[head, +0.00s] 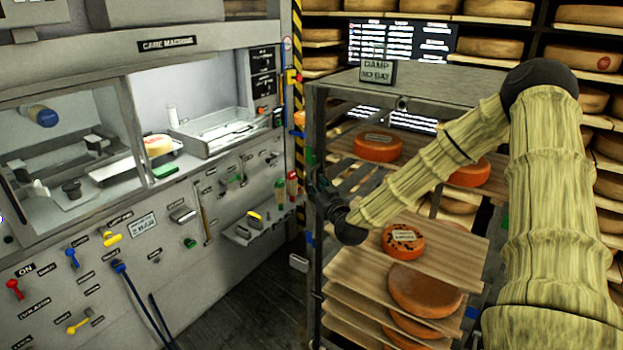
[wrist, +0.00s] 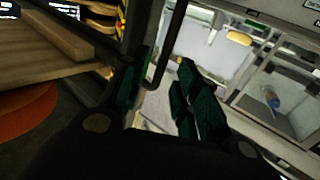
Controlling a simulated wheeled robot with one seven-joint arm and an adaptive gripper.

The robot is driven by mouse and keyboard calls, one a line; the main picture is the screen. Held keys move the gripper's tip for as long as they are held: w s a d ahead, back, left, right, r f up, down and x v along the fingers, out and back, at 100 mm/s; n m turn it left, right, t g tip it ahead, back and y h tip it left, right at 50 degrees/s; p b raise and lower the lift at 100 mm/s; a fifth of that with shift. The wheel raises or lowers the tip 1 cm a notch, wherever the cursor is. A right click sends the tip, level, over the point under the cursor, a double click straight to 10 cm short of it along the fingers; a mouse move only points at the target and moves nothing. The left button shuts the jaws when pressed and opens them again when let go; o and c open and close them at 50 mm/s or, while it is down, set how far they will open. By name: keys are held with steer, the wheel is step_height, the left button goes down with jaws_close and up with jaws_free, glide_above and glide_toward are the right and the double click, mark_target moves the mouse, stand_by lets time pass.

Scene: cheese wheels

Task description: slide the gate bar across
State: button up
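My gripper (head: 320,190) is at the left front post of the grey rack (head: 440,80), at about mid height. In the wrist view my gripper (wrist: 163,92) has its dark green fingers apart with a clear gap between them. A thin dark bar with a bent end (wrist: 176,45) reaches down to the gap, close to the left finger. I cannot tell whether it touches the finger, or whether it is the gate bar. In the head view my gripper and wrist cover part of the post, and no gate bar can be made out clearly.
The rack holds orange cheese wheels (head: 378,147) on wooden boards (head: 450,255), some jutting out at the front. The care machine (head: 120,150), with levers and a side ledge (head: 262,232), stands at left. A striped post (head: 298,60) is behind. Dark floor (head: 262,300) lies between.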

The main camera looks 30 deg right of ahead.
steer(key=shift+w+d+p, duration=0.2)
steer(key=shift+w+p, duration=0.1)
steer(key=shift+w, duration=0.75)
steer(key=shift+w+d+p, duration=0.2)
steer(key=shift+w+p, duration=0.05)
steer(key=shift+w, duration=0.75)
jaws_close()
